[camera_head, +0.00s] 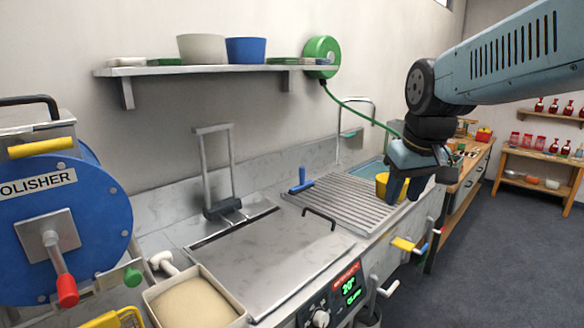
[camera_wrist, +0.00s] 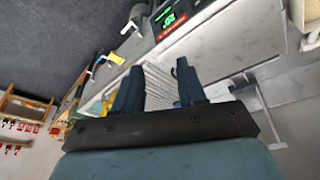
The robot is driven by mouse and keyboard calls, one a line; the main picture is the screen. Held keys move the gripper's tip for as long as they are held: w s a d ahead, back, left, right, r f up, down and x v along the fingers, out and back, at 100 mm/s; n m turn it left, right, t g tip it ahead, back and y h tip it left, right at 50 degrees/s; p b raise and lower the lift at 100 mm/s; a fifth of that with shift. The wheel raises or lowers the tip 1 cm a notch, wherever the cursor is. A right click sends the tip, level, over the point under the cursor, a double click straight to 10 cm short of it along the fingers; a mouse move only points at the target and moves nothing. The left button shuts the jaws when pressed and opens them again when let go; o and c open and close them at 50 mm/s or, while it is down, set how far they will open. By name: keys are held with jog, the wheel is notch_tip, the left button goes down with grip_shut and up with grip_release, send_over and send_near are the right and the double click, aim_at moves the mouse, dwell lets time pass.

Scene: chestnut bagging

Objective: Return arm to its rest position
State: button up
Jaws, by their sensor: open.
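My gripper (camera_head: 405,189) hangs below my blue-grey arm at the right of the head view, fingers pointing down. It appears in front of the ribbed draining surface and a yellow container (camera_head: 382,184), partly hidden by the fingers. In the wrist view my gripper (camera_wrist: 160,75) shows two dark blue fingers spread apart with nothing between them. The ribbed drainer (camera_wrist: 158,92) shows behind the gap. I cannot tell the exact height of the fingers above the counter.
A steel counter with a closed lid (camera_head: 270,250) fills the middle. A blue polisher (camera_head: 65,225) stands left, beside a bin of tan grains (camera_head: 150,295). A wall shelf (camera_head: 215,70) holds bowls. A wooden bench (camera_head: 465,185) stands beyond. Grey floor (camera_head: 510,265) is open at right.

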jog(key=s+d+f+m+t, duration=0.1)
jog(key=s+d+m, duration=0.1)
jog(key=s, duration=0.7)
jog(key=shift+s+f+t, duration=0.2)
jog(key=shift+f+t, duration=0.2)
jog(key=shift+o, duration=0.2)
jog(key=shift+d, duration=0.15)
dwell(1.1)
